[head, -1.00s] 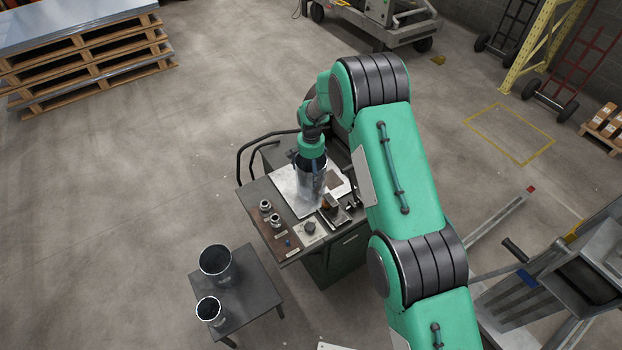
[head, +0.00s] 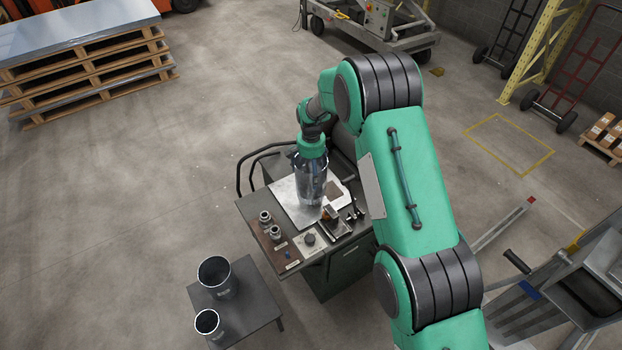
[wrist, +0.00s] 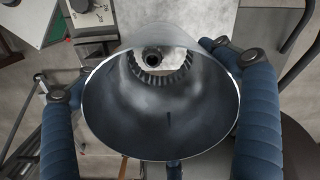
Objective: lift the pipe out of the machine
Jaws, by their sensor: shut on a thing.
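The pipe (head: 306,187) is a wide, shiny grey metal tube, held upright over the machine (head: 345,270), a dark green cabinet with a work top. My gripper (head: 312,158) is shut on the pipe near its top, with blue padded fingers. In the wrist view the pipe's open end (wrist: 160,115) faces the camera, with a finger at each side. I look down inside it to a toothed ring and a dark round part near its far end. The lower end seems to hang above the work top, but the exact gap is unclear.
The work top holds a pale sheet (head: 284,200), knobs and small fittings. Open floor lies to the left.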

